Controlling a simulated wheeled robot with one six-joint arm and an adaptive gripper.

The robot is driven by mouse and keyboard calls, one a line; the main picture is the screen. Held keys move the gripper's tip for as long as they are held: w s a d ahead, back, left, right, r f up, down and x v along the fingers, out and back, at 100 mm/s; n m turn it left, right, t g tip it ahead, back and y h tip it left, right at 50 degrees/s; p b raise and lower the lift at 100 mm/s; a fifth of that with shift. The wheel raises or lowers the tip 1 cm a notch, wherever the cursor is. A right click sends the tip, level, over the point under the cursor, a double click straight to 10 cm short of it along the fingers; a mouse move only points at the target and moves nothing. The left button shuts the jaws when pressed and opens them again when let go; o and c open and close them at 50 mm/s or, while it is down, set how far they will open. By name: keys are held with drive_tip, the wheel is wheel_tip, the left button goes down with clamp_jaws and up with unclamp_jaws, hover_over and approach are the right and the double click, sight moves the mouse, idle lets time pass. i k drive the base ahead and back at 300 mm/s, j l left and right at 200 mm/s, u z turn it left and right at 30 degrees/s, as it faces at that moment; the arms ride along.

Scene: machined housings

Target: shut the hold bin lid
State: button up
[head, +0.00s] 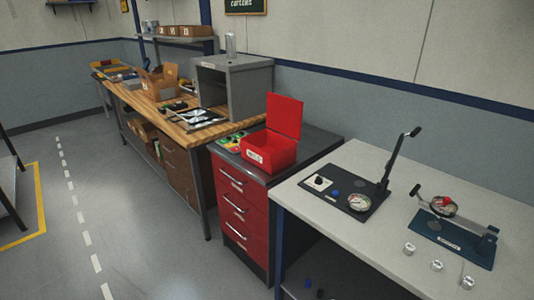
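The hold bin is a red box (268,151) on top of a red drawer cabinet. A small white label is on its front; its lettering is too small to read for certain. Its red lid (285,115) stands open, raised nearly upright at the back right edge of the box. The inside of the box is mostly hidden by its front wall. My gripper is not in view in the head view.
The red drawer cabinet (243,205) stands between a wooden workbench (205,133) and a pale table (350,240). A grey open-fronted cabinet (235,95) stands behind the bin. Gauge fixtures (360,202) are on the pale table.

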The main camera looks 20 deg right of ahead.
sight(285, 115)
drive_tip(key=z, duration=0.35)
drive_tip(key=i+j+z, duration=0.2)
drive_tip(key=z, duration=0.15)
drive_tip(key=i+j+z, duration=0.2)
drive_tip(key=z, duration=0.15)
drive_tip(key=i+j+z, duration=0.1)
drive_tip(key=j+z, duration=0.25)
